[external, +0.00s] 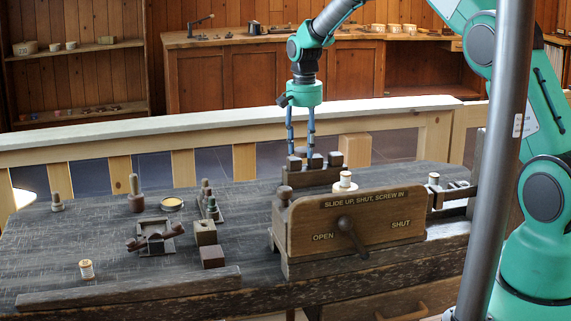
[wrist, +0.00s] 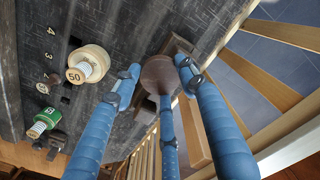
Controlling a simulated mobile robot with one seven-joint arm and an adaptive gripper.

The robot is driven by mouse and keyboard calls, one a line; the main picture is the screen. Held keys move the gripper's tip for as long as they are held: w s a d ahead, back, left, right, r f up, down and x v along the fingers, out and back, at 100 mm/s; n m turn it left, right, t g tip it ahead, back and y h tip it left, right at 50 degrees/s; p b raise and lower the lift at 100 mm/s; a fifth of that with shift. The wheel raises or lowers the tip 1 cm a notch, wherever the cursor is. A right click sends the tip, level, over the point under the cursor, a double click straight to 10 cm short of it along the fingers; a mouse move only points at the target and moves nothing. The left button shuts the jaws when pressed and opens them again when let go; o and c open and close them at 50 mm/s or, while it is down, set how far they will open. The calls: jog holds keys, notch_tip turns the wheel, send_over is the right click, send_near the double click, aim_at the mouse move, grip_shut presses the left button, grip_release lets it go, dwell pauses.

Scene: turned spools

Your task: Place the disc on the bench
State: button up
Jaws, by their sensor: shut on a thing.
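My gripper (external: 301,151) points straight down over the back of the dark bench (external: 100,232), behind the wooden sign board. In the wrist view its blue fingertips (wrist: 158,82) close around a round, dark brown disc (wrist: 157,72). The disc's flat face shows between the fingers, and part of its edge is hidden by them. In the external view I cannot clearly tell the disc from the dark blocks below the fingertips. I cannot tell whether it touches anything beneath.
A rack of dark blocks (external: 314,176) stands under my gripper. The board (external: 360,225) with a lever stands in front. Small spools, a cream knob marked 50 (wrist: 88,64) and a green piece (wrist: 46,122) are nearby. The bench's left part has bare patches.

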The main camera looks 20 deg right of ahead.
jog(key=s+a+n+p, duration=0.2)
jog(key=s+a+n, duration=0.15)
jog(key=a, duration=1.05)
jog(key=n+p, duration=0.7)
jog(key=n, duration=0.2)
send_over(126, 274)
jog(key=shift+f, duration=0.1)
jog(key=shift+f, duration=3.1)
jog(key=shift+f, duration=0.1)
jog(key=shift+f, duration=1.8)
jog(key=shift+f, duration=0.1)
